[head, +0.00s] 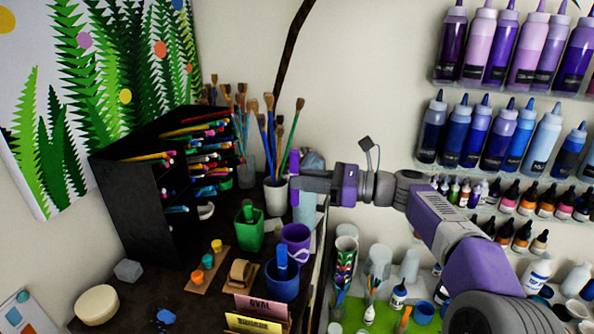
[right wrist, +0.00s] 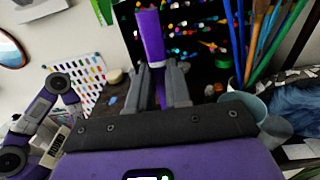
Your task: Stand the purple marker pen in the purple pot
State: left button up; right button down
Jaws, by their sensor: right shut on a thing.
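The purple marker pen (head: 294,190) is upright in my right gripper (head: 298,182), which is shut on it. In the right wrist view the pen (right wrist: 151,38) stands out between the two grey fingers (right wrist: 163,88). The purple pot (head: 296,236) stands on the dark desk near its right edge, below the gripper and apart from the pen. No pen shows in the pot. The pen's lower end is clear of the desk in the head view. My left gripper does not show in the head view.
A green pot (head: 250,236) with a green pen and a blue pot (head: 282,284) with a blue pen flank the purple pot. A brush cup (head: 276,198) stands behind. A tape dispenser (head: 240,272) and a black pen rack (head: 140,215) are to the left.

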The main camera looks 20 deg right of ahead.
aim_at(298, 194)
jog(key=f+b, duration=0.3)
jog(key=shift+s+f, duration=0.25)
jog(key=shift+f+b, duration=3.45)
jog(key=shift+f, duration=1.1)
jog(key=c, duration=1)
grip_release()
